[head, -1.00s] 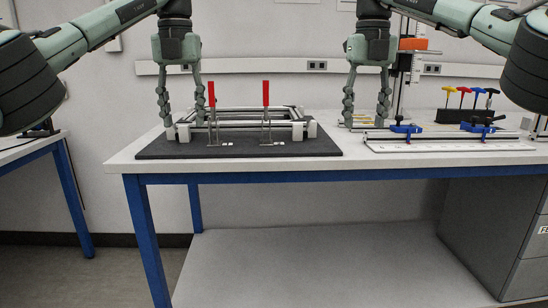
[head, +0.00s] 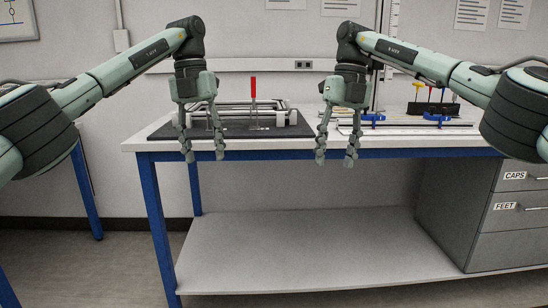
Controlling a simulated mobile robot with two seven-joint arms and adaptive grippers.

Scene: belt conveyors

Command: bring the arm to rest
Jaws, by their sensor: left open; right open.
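My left gripper (head: 203,155) is open and empty, pointing down in front of the table's front edge. It hides part of a metal frame (head: 240,107) on a dark mat (head: 290,130). My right gripper (head: 336,160) is open and empty, pointing down in front of the same edge, to the right of the mat. Both arms reach in from the sides, with the grippers at about the same height. Neither gripper shows contact with anything.
The workbench (head: 450,130) has blue legs and a lower shelf (head: 300,245). A red-handled clamp (head: 253,88) stands at the frame. Blue clamps (head: 373,118) sit on a rail at the right. Grey drawers (head: 490,225) stand beneath. The space before the shelf looks clear.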

